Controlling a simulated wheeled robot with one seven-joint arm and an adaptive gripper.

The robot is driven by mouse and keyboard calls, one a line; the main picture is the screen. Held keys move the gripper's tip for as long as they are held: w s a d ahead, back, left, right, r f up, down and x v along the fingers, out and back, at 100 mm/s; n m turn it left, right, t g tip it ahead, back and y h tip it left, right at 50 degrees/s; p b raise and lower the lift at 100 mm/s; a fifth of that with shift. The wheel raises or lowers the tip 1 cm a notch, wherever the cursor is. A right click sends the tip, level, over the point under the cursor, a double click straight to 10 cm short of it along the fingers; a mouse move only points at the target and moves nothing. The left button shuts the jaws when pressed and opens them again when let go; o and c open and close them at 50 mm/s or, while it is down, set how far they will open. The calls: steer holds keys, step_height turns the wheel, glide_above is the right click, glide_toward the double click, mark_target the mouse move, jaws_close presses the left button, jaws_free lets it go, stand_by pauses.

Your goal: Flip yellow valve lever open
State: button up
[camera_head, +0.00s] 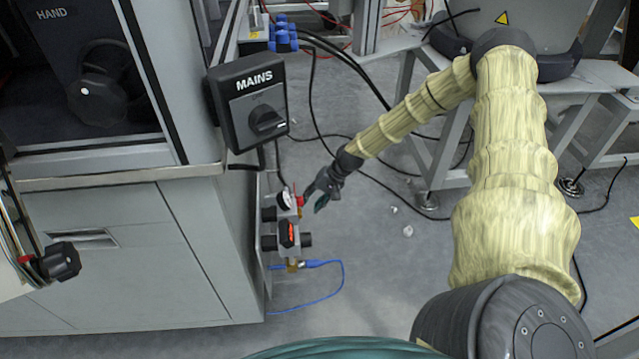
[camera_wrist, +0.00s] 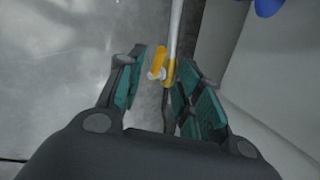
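The yellow valve lever (camera_wrist: 157,60) shows in the wrist view beside a pale vertical pipe (camera_wrist: 176,30), with a small white knob-like part just below it. My gripper (camera_wrist: 160,68) is open, its green-padded fingers on either side of the lever. The left finger is apart from it; whether the right finger touches the pipe or valve is unclear. In the head view my gripper (camera_head: 314,196) is at the right of the valve and gauge assembly (camera_head: 287,222) on the cabinet's side. I cannot make out the yellow lever there.
A red part (camera_head: 299,201) and a round gauge (camera_head: 285,200) sit close to my fingers. The MAINS switch box (camera_head: 252,103) juts out above. A blue hose (camera_head: 338,284) loops below. Black cables (camera_head: 313,105) cross the floor behind.

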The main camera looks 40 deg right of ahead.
steer(key=shift+v, duration=2.2)
